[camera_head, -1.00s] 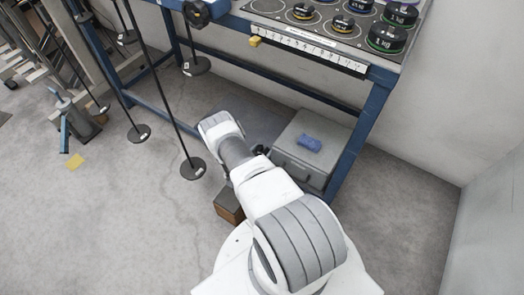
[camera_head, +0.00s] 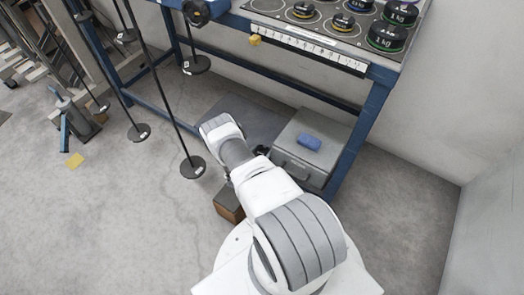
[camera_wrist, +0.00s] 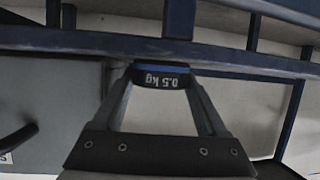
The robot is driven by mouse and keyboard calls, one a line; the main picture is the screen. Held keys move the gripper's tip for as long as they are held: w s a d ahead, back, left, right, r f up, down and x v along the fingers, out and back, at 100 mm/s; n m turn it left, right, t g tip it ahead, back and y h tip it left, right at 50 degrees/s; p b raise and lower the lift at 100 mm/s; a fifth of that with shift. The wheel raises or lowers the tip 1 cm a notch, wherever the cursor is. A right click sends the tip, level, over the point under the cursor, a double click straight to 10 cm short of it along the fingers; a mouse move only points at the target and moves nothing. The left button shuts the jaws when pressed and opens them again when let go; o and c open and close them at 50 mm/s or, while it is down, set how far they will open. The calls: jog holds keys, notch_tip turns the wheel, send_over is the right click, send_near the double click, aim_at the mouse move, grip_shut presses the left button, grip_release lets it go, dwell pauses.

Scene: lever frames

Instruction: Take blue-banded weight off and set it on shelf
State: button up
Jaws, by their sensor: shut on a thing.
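In the wrist view, my gripper (camera_wrist: 160,84) is shut on a dark blue-banded weight (camera_wrist: 160,76). Its label reads 0.5 kg and appears upside down. The weight is between the fingertips, in front of a blue frame beam. In the head view my white and grey arm reaches down toward the blue bench frame; the fingers and held weight cannot be made out there. The shelf (camera_head: 268,24) at the top carries a dark panel with several round weights. Rods with dark discs at their lower ends hang at the left, including a near disc (camera_head: 193,167).
A grey case (camera_head: 283,149) with a blue cloth-like item (camera_head: 310,142) on it stands under the bench, right of my arm. A brown box (camera_head: 229,204) is close beside my arm. A blue bench leg (camera_head: 362,130) stands at the right.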

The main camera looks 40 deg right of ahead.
jog(key=o, duration=1.6)
jog(key=shift+c, duration=0.2)
jog(key=shift+r, duration=0.1)
